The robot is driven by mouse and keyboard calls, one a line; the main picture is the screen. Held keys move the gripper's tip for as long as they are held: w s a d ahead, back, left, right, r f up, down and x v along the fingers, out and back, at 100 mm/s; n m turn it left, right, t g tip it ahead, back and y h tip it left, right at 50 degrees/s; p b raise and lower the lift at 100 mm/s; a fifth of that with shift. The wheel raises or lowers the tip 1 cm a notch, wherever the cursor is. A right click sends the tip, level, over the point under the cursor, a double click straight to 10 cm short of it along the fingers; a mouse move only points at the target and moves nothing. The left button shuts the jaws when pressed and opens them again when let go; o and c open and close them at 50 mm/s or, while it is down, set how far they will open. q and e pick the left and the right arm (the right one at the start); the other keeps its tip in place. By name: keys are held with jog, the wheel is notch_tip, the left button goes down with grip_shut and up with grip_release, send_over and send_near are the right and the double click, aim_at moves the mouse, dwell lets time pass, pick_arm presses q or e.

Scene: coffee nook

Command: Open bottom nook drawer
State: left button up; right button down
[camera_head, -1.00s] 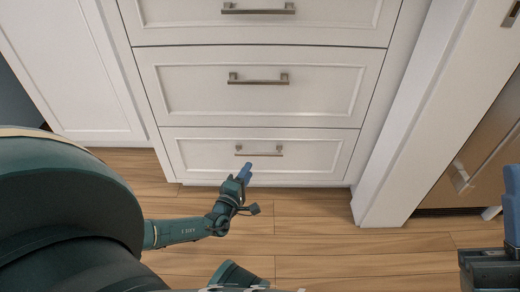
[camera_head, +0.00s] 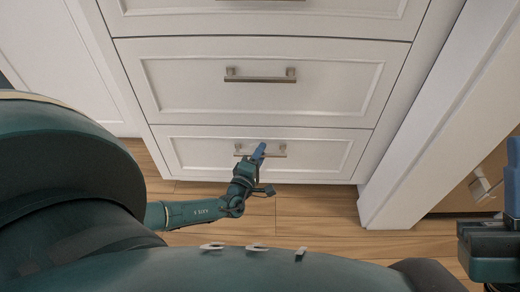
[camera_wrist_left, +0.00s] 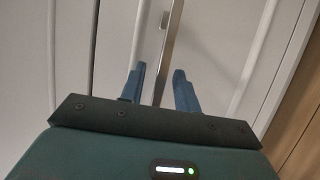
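The bottom drawer (camera_head: 195,152) is a white panel just above the wood floor and looks shut, flush with the cabinet. Its metal bar handle (camera_head: 277,154) is partly covered by my left gripper (camera_head: 259,152), whose blue fingertips are at the middle of the bar. In the left wrist view, the two blue fingers of my left gripper (camera_wrist_left: 159,88) are apart, with the handle bar (camera_wrist_left: 167,50) running between them. Whether a finger touches the bar I cannot tell. My right gripper (camera_head: 513,180) is at the right edge, partly cut off, away from the drawer.
The middle drawer (camera_head: 200,82), with its own bar handle (camera_head: 260,76), is shut above. A white side panel (camera_head: 405,160) stands to the right of the drawers. The wood floor (camera_head: 310,210) in front of the bottom drawer is clear apart from my arm.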

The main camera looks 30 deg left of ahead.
pick_arm(q)
jog(key=shift+c, duration=0.3)
grip_shut()
dwell(0.4)
